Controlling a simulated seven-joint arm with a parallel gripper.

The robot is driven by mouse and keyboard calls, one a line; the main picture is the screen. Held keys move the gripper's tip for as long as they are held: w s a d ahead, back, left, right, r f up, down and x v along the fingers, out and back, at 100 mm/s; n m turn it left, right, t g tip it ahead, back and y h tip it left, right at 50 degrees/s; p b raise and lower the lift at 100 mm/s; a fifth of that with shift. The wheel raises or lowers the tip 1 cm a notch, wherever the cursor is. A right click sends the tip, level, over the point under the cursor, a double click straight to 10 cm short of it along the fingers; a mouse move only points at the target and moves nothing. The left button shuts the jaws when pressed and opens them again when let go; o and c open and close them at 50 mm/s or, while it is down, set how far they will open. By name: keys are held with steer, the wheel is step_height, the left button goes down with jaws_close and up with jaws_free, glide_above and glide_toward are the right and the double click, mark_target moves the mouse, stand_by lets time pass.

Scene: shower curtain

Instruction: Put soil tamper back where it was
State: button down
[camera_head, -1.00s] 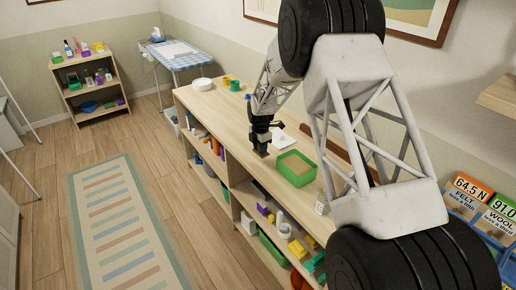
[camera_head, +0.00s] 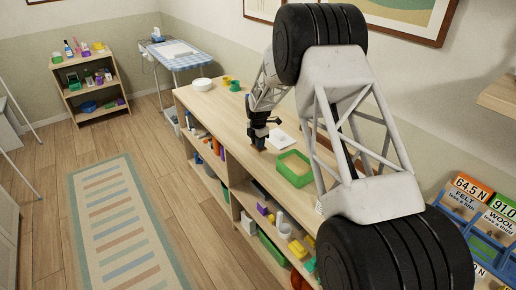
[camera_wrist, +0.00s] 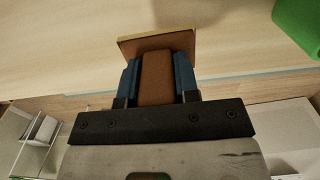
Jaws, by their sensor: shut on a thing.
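My gripper (camera_wrist: 160,82) is shut on the soil tamper (camera_wrist: 158,68), a brown block handle with a flat square wooden plate at its far end. Its blue fingers press on both sides of the handle in the wrist view. In the head view my gripper (camera_head: 259,143) is over the front edge of the wooden shelf top, just left of the green tray of soil (camera_head: 294,167). The tamper is mostly hidden by the gripper there. I cannot tell whether its plate touches the top.
The wooden shelf top (camera_head: 222,110) is clear left of my gripper. A white card (camera_head: 283,138) lies behind it. Green and yellow cups (camera_head: 234,86) and white plates (camera_head: 202,84) stand at the far end. The green tray's corner shows in the wrist view (camera_wrist: 300,22). Lower shelves hold several items.

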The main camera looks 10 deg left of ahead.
steer(key=shift+f, duration=1.5)
steer(key=shift+f, duration=0.15)
steer(key=c, duration=0.8)
jaws_free()
steer(key=shift+c, duration=0.2)
steer(key=shift+r, duration=6.15)
